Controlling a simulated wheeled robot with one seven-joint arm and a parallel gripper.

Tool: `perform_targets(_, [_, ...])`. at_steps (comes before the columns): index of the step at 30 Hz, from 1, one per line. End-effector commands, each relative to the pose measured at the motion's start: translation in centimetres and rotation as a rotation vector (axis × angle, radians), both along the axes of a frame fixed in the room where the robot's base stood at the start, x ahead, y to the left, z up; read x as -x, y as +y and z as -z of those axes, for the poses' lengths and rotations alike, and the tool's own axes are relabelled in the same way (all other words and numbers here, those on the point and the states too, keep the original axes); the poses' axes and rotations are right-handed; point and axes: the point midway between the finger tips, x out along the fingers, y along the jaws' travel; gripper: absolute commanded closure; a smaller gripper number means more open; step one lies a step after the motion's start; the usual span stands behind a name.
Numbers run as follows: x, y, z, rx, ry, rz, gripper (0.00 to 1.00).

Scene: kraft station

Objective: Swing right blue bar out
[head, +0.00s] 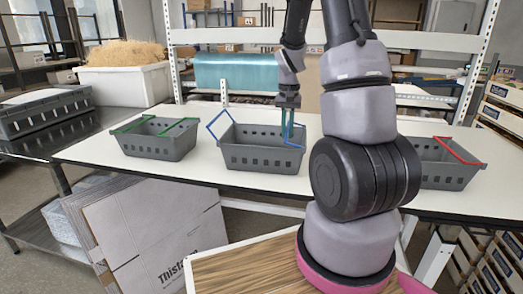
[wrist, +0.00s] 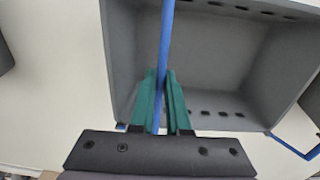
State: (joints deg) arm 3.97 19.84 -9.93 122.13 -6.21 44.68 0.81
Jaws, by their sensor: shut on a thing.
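The grey crate with blue bars (head: 262,158) stands on the white table, mid-picture in the head view. Its right blue bar (head: 293,146) lies at the crate's right side. My gripper (head: 288,138) comes down from above with teal fingers, shut on this bar. In the wrist view the right blue bar (wrist: 166,30) runs between the fingertips (wrist: 161,72) over the grey crate interior (wrist: 215,60). The left blue bar (head: 216,114) sticks up and outward from the crate's left side; a blue bar also shows outside the crate at lower right in the wrist view (wrist: 292,146).
A grey crate with green bars (head: 157,146) stands to the left, and one with a red bar (head: 440,172) to the right, partly behind my arm. Bare table (head: 207,170) shows between the left crates. A white shelf frame stands behind. The blue crate looks empty.

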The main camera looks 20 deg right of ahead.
Motion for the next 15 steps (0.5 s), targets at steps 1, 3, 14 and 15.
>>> perform_targets(1, [0.0, 0.0, -0.1, 0.0, -0.001, 0.0, 1.0])
perform_targets(3, [0.0, 0.0, -0.2, 0.0, -0.001, 0.0, 1.0])
perform_targets(14, [0.2, -0.5, -1.3, 0.001, -0.002, 0.0, 1.0])
perform_targets(15, [0.2, -0.5, -1.4, 0.001, -0.002, 0.0, 1.0])
